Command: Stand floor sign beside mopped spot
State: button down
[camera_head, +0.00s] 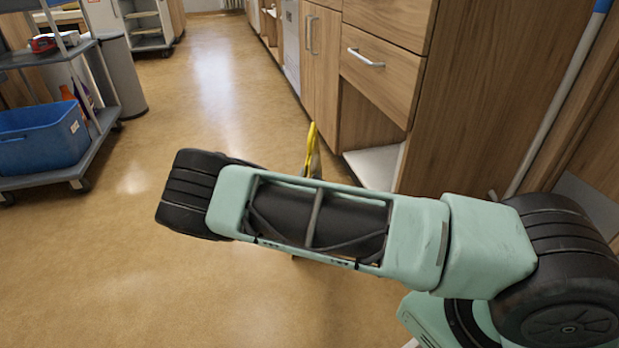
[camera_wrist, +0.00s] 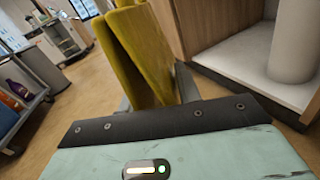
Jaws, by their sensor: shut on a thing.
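The yellow floor sign (camera_wrist: 140,52) rises in front of my wrist camera, its two panels close together with a narrow dark gap between them. My gripper (camera_wrist: 158,95) is shut on the sign, with a grey finger on each side of its lower visible part. In the head view only a thin yellow edge of the sign (camera_head: 311,138) shows above my arm. My arm hides the rest, so I cannot tell whether its foot touches the floor. Bright patches show on the tan floor (camera_head: 215,75), but I cannot tell a mopped spot from reflections.
Wooden cabinets (camera_head: 385,75) with an open lower recess (camera_head: 375,163) stand close on the right. A cart with a blue bin (camera_head: 40,137) and a grey waste bin (camera_head: 122,75) stand on the left. The floor between them is clear. A pole (camera_head: 560,100) leans at the far right.

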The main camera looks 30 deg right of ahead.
jog(key=c, duration=1)
grip_release()
jog(key=shift+f, duration=0.1)
